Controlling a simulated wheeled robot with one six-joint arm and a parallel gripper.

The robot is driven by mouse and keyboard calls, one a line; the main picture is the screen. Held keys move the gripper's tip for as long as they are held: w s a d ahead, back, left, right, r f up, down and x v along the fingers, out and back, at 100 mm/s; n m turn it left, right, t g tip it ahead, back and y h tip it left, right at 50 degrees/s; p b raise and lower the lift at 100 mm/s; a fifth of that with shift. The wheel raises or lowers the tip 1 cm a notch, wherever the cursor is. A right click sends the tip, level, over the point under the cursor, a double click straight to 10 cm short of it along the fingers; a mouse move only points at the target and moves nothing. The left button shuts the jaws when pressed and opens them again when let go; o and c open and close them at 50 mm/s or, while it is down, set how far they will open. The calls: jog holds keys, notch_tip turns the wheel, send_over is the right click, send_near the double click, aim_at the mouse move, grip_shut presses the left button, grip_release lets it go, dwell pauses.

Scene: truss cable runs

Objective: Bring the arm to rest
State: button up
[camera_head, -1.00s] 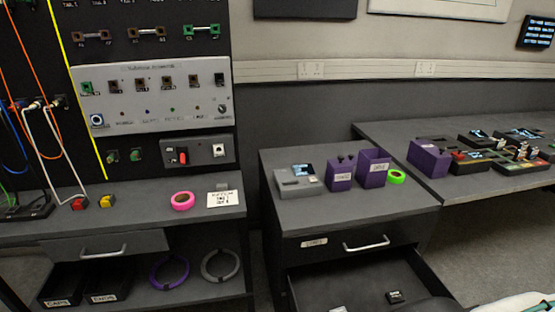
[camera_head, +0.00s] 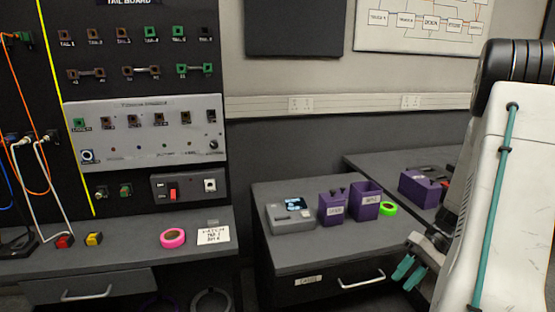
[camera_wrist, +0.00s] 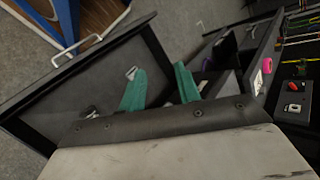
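My arm (camera_head: 520,190), white with a teal cable, rises at the right of the head view. My gripper (camera_head: 406,276) hangs at its lower left, beside the front right of the drawer cabinet (camera_head: 290,258), pointing down and left. In the wrist view my gripper (camera_wrist: 160,84) has two teal fingers spread apart with nothing between them. Behind the fingers lies an open black drawer (camera_wrist: 60,95) with a pale handle. Small items lie in the drawer, partly hidden.
A pink tape roll (camera_head: 173,238) and a card (camera_head: 212,234) lie on the left bench. A panel board (camera_head: 145,130) stands behind. My arm hides part of the right bench.

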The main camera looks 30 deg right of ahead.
jog(key=w+a+r+n+g+h, duration=0.25)
jog(key=a+r+h, duration=0.25)
jog(key=a+r, duration=1.05)
jog(key=s+a+r+n+t+h, duration=0.1)
jog(key=s+a+r+t+h, duration=0.1)
jog(key=a, duration=0.4)
jog(key=s+a+r+n+t+h, duration=0.1)
jog(key=s+a+r+n+h, duration=0.1)
jog(key=s+a+r, duration=0.3)
jog(key=shift+s+a+t, duration=0.35)
jog(key=shift+s+a, duration=0.35)
jog(key=shift+a, duration=0.2)
